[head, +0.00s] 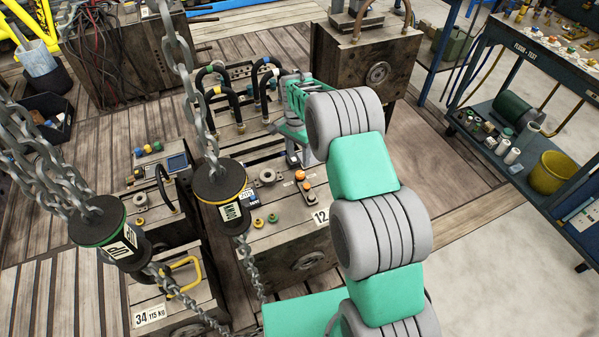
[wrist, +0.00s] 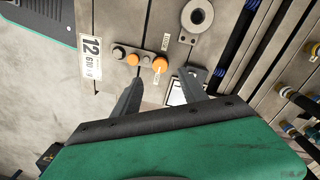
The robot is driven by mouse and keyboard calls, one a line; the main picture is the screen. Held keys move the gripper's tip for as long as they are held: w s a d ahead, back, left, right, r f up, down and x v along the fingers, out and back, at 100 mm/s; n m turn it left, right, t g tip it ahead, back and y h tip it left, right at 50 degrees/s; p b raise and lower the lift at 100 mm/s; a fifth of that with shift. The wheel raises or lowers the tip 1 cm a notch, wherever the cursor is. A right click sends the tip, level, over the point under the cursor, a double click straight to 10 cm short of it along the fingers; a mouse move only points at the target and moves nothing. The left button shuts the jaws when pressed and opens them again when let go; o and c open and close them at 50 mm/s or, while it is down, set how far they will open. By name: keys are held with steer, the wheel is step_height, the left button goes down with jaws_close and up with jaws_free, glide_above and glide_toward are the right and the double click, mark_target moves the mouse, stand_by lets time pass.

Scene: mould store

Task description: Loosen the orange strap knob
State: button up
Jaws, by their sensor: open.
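Two orange knobs sit on top of the mould block marked 12 (head: 285,235). In the wrist view, one larger orange knob (wrist: 160,64) lies just ahead of the gap between my fingertips, with a small label beside it. A smaller orange knob (wrist: 133,59) sits to its left, next to a dark grey knob (wrist: 119,52). The label print is too small to read, so I cannot tell which one is the strap knob. My gripper (wrist: 161,74) is open and empty, pointing down at the block. The head view shows it just above the orange knobs (head: 306,186).
Chains with a green-ringed tag (head: 103,232) and a yellow-ringed tag (head: 221,184) hang left of my arm. Black hoses (head: 235,100) loop behind the knobs. A grey ring (wrist: 197,16) lies near them on the block. A blue cart (head: 480,150) stands right; the floor before it is clear.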

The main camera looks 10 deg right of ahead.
mark_target(299, 173)
step_height(299, 173, down, 8)
steer(key=shift+s+d+r+p, duration=0.1)
steer(key=shift+d+p, duration=0.05)
steer(key=shift+p, duration=0.15)
jaws_close()
stand_by(0.4)
